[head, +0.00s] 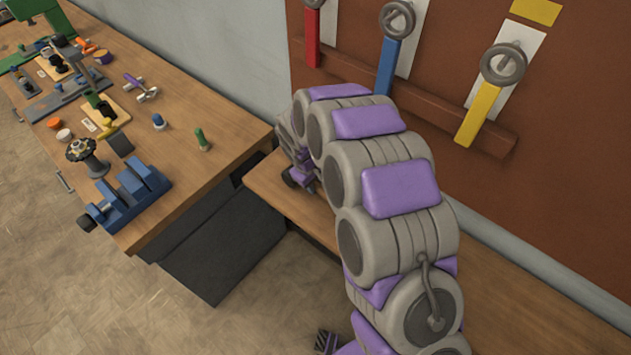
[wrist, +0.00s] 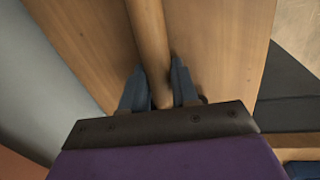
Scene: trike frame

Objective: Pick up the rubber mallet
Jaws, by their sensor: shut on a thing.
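In the wrist view a round wooden handle (wrist: 147,32) runs between the two blue fingers of my gripper (wrist: 159,68). The fingers are shut on it. It looks like the rubber mallet's handle, but no mallet head shows in this view. In the head view my arm reaches over the lower wooden bench by the wall, and its links hide most of the gripper. A small dark shape (head: 290,177) shows by the arm's end; I cannot tell whether it is mallet or gripper.
The lower bench (head: 270,187) runs along the wall under a brown board with red, blue and yellow hanging tools (head: 481,112). A larger workbench (head: 178,185) at left holds a blue vise (head: 135,190), a green bottle-like item (head: 201,139) and several small parts. Floor is open at lower left.

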